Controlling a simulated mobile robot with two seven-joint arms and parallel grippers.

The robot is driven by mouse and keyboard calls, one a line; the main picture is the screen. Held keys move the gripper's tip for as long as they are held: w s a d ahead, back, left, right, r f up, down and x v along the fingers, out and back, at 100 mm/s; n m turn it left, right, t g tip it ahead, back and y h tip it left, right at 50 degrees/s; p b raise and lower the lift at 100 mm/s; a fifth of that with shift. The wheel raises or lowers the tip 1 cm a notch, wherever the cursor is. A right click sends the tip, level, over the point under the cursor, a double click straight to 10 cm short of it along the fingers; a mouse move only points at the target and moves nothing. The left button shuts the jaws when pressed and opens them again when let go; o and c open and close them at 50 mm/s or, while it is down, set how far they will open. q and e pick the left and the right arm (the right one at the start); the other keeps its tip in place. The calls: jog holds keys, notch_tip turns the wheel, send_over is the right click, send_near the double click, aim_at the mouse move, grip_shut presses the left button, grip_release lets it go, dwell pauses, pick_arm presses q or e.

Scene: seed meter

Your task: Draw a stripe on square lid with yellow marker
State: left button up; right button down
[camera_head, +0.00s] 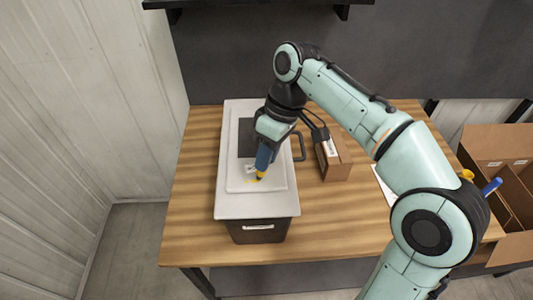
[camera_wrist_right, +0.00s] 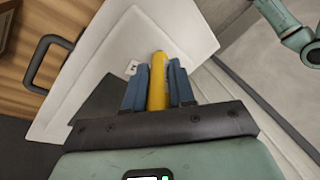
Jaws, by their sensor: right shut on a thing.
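The pale grey square lid (camera_head: 228,160) lies on a dark bin (camera_head: 258,232) on the table, with a raised inner panel and a dark square (camera_head: 246,137) on it. My right gripper (camera_head: 263,160) is over the lid's near half, its blue fingers pointing down. It is shut on the yellow marker (camera_wrist_right: 158,80), which sits between the fingers in the right wrist view. The marker's yellow end (camera_head: 261,175) is at or just above the lid; contact cannot be told. My left gripper is not in view.
A dark handle (camera_head: 300,146) stands out beside the lid. A small cardboard box (camera_head: 334,158) is to its right. A larger open cardboard box (camera_head: 500,160) is at the far right, near a blue pen-like thing (camera_head: 491,187). The table's left strip (camera_head: 197,180) is bare.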

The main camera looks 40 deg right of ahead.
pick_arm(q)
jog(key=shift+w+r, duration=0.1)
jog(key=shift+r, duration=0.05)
pick_arm(e)
jog(key=shift+s+d, duration=0.55)
jog(key=shift+d, duration=0.25)
dwell(0.6)
